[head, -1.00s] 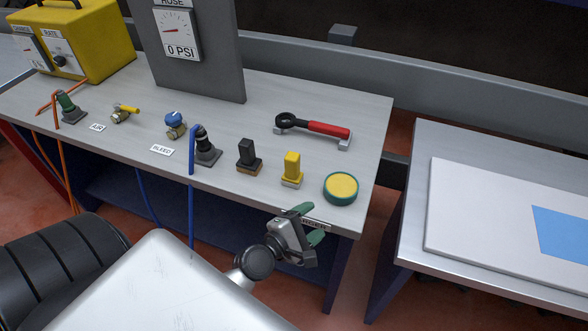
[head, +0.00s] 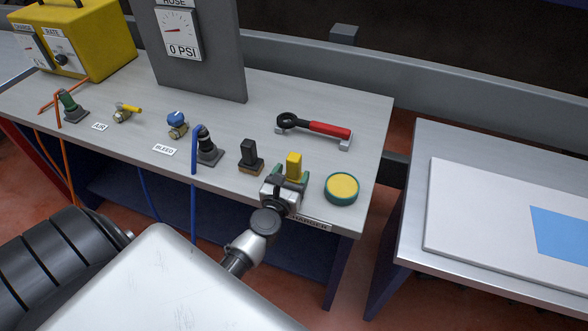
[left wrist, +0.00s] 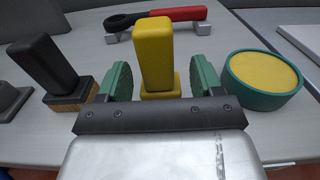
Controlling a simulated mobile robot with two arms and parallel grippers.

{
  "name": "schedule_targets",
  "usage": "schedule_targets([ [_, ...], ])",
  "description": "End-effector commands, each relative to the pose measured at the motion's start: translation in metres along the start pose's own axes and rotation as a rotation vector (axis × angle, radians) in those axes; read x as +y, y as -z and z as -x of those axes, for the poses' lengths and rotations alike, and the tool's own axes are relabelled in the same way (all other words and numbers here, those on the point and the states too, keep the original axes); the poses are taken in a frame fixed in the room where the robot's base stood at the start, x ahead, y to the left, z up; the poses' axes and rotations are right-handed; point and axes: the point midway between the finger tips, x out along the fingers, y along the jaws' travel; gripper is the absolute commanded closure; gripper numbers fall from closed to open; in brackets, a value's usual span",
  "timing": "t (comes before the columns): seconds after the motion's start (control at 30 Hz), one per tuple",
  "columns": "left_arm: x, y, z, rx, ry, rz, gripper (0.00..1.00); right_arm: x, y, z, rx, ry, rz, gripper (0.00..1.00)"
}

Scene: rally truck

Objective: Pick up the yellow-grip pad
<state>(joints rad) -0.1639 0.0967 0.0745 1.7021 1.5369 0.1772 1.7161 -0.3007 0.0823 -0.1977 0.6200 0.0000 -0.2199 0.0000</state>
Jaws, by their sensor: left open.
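The yellow-grip pad (head: 294,164) stands upright near the front edge of the grey workbench, and its yellow block shows large in the left wrist view (left wrist: 154,55). My left gripper (head: 289,182) is at the pad, with its green fingers (left wrist: 154,82) open, one on each side of the yellow grip. A gap shows between each finger and the grip. The pad's lower part is partly hidden behind the gripper in both views. My right gripper is not in view.
A black-grip pad (head: 249,156) stands close on the left. A round green tin with a yellow top (head: 342,188) is close on the right. A red-handled wrench (head: 322,128) rests on supports behind. Hose fittings and a gauge panel (head: 203,50) are farther left.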

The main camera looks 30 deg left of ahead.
Motion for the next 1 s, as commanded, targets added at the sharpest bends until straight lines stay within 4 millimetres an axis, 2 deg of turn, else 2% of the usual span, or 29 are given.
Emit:
schedule_targets([
  [0.1, 0.002, -0.008, -0.020, -0.003, 0.000, -0.002, 0.34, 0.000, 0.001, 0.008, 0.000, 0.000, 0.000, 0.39],
  [0.27, 0.002, -0.005, -0.040, -0.001, 0.001, -0.002, 0.34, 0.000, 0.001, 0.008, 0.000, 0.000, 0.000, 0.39],
  [0.57, 0.002, -0.005, -0.044, 0.000, 0.000, -0.001, 0.34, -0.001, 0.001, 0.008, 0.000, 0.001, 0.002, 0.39],
  [0.9, 0.002, -0.005, -0.044, 0.000, 0.000, -0.001, 0.86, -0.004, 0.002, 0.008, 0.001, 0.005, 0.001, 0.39],
  [1.0, 0.002, -0.005, -0.044, -0.001, 0.000, -0.001, 0.88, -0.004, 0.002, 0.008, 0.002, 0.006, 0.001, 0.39],
])
